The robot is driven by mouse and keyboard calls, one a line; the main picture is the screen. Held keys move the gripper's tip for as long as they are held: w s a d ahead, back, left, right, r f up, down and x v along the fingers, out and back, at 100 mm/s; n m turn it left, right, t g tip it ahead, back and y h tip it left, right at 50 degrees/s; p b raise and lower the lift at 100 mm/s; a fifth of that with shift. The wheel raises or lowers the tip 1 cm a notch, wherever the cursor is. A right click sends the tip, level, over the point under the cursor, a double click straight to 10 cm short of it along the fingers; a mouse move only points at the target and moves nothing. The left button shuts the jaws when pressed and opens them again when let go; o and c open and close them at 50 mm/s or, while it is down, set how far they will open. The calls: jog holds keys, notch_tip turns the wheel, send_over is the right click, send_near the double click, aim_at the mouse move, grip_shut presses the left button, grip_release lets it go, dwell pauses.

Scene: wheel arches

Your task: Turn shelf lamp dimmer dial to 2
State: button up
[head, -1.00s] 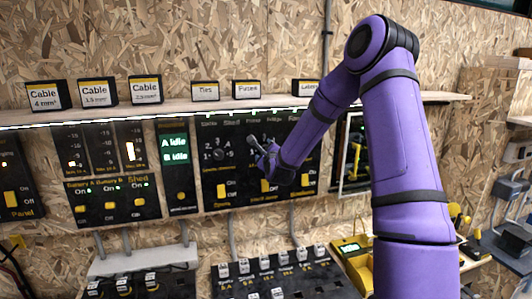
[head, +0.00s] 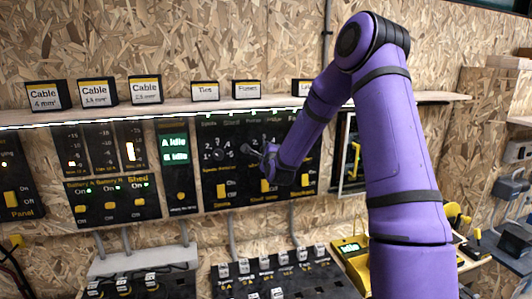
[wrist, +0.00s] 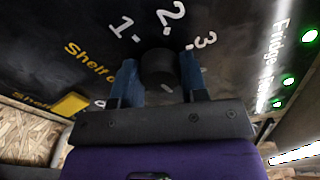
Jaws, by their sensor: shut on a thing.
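The shelf lamp dimmer dial (wrist: 158,68) is a dark round knob on a black panel. White numbers 0, 1, 2 and 3 are printed around it, and part of a yellow "Shelf" label shows at the left. My gripper (wrist: 158,80) has one blue finger on each side of the knob and is shut on it. In the head view my gripper (head: 262,150) is at the middle of the black dial panel (head: 228,135) and hides most of the dial.
Another dial (head: 217,155) is left of my gripper. Yellow switches (head: 221,191) sit below on the same panel. A shelf (head: 200,108) with labelled boxes runs just above. A green-lit screen (head: 174,150) is at the left.

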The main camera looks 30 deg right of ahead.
jog(key=n, duration=0.7)
jog(key=shift+n, duration=0.3)
jog(key=n, duration=0.4)
jog(key=shift+a+y, duration=0.1)
jog(key=shift+y, duration=0.2)
jog(key=n, duration=0.3)
jog(key=shift+n, duration=0.3)
jog(key=n, duration=0.5)
jog(key=shift+n, duration=0.4)
jog(key=n, duration=0.6)
jog(key=shift+y, duration=0.3)
jog(key=o, duration=0.9)
